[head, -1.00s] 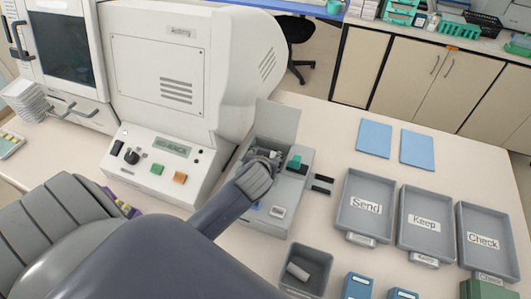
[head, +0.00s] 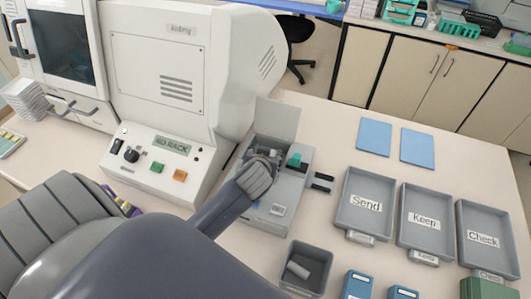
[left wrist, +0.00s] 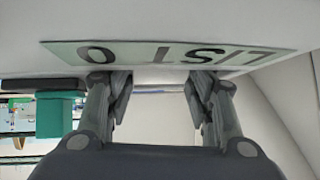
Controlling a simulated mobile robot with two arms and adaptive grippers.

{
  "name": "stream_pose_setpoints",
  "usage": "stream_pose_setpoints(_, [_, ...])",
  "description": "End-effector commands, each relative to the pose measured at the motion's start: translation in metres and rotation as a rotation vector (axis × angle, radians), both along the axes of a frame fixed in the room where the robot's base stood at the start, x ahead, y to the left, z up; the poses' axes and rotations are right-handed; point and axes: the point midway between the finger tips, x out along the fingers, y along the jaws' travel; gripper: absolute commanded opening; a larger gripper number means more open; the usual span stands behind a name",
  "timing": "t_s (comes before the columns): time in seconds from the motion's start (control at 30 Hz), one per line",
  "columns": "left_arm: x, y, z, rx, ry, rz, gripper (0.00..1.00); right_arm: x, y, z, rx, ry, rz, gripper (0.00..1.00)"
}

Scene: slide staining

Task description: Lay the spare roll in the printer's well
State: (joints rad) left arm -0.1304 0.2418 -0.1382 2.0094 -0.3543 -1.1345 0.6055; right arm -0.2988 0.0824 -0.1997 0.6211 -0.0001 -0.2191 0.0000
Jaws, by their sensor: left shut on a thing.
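The grey printer (head: 290,205) stands beside the large white machine with its lid (head: 278,117) raised. My left gripper (head: 264,158) reaches down into the printer's open well area. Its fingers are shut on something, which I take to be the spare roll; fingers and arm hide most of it. In the left wrist view, the fingers (left wrist: 158,92) are a little apart in front of a pale surface bearing an upside-down "LIST 0" strip (left wrist: 170,53). Whether the roll touches the well floor cannot be told. My right gripper is not in view.
A grey bin (head: 325,258) in front of the printer holds a small white cylinder (head: 298,269). Send (head: 349,230), Keep (head: 409,240) and Check (head: 475,258) trays lie to the right. The white machine (head: 175,70) stands close behind-left.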

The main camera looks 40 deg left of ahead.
Motion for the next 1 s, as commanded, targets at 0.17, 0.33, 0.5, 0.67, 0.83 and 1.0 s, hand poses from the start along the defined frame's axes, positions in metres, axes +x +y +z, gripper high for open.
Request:
stream_pose_setpoints(0.17, [-0.006, -0.002, -0.015, -0.009, 0.028, 0.002, 0.24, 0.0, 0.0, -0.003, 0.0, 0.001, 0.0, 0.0])
stream_pose_setpoints(0.33, [-0.007, -0.003, -0.019, -0.012, 0.031, 0.001, 0.24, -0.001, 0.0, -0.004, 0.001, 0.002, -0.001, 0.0])
stream_pose_setpoints(0.5, [-0.007, -0.004, -0.022, -0.012, 0.031, 0.0, 0.24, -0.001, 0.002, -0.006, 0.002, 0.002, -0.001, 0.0])
stream_pose_setpoints(0.67, [-0.007, -0.005, -0.023, -0.012, 0.031, -0.001, 0.24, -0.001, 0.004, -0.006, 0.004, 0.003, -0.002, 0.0])
stream_pose_setpoints(0.83, [-0.007, -0.005, -0.023, -0.012, 0.031, -0.001, 0.54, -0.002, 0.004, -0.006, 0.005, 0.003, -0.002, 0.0])
stream_pose_setpoints(1.0, [-0.007, -0.005, -0.023, -0.013, 0.031, -0.002, 0.73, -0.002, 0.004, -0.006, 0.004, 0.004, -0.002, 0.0])
